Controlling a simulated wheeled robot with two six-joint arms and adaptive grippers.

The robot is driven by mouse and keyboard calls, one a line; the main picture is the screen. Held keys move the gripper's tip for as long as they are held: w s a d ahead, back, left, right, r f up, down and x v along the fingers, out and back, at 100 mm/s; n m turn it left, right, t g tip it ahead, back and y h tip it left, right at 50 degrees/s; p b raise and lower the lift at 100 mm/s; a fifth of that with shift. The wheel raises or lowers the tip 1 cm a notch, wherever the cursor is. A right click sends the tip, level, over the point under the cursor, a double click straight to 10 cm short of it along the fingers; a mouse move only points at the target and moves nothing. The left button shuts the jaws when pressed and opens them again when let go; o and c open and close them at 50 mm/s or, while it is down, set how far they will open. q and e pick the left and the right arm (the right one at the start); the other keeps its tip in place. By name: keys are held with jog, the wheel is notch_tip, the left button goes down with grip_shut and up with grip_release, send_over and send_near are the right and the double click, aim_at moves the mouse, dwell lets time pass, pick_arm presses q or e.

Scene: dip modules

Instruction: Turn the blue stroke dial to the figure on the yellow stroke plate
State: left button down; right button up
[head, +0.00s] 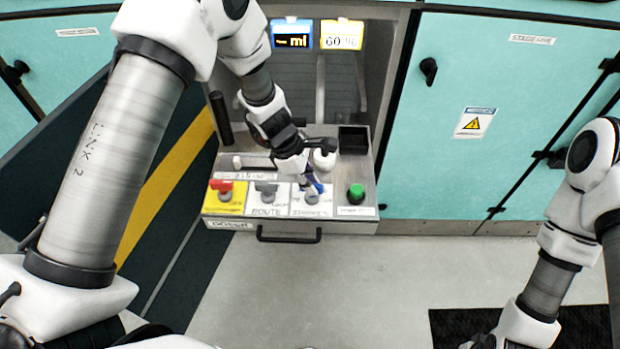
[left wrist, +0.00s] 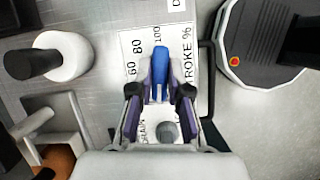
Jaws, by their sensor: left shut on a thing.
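The blue stroke dial (head: 318,188) is on the white STROKE % panel at the front of the console. In the left wrist view its blue handle (left wrist: 161,70) points up the picture, its tip just under the printed 100; 60 and 80 lie to the left. My left gripper (head: 311,187) is shut on the dial, with purple-padded fingers on both sides of it in the left wrist view (left wrist: 160,98). The yellow stroke plate (head: 342,36) at the top of the console appears to read 60 %. My right arm is at the lower right, its fingertips outside the picture.
A red-handled switch (head: 221,190), a grey route switch (head: 266,190) and a green button (head: 356,192) share the console front. A white knob (head: 324,159) stands close behind my left gripper. A blue-framed display (head: 291,35) hangs beside the yellow plate. A handle (head: 289,238) sticks out below.

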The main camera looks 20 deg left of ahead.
pick_arm(q)
jog(key=m+g+p, duration=0.1)
jog(key=m+p, duration=0.1)
jog(key=m, duration=0.3)
jog(key=m+g+p, duration=0.1)
jog(key=m, duration=0.1)
jog(key=shift+w+g+y, duration=0.15)
jog(key=shift+g+y, duration=0.15)
jog(key=shift+y, duration=0.1)
jog(key=m, duration=0.2)
jog(key=m+g+y, duration=0.1)
jog(key=m, duration=0.1)
jog(key=shift+d+f+m+g, duration=0.1)
jog(key=shift+m+g, duration=0.2)
jog(key=m+y, duration=0.1)
jog(key=m, duration=0.3)
jog(key=shift+d+g, duration=0.1)
jog(key=shift+g, duration=0.3)
jog(key=shift+m+y, duration=0.3)
jog(key=c, duration=1.1)
grip_release()
jog(key=shift+w, duration=0.1)
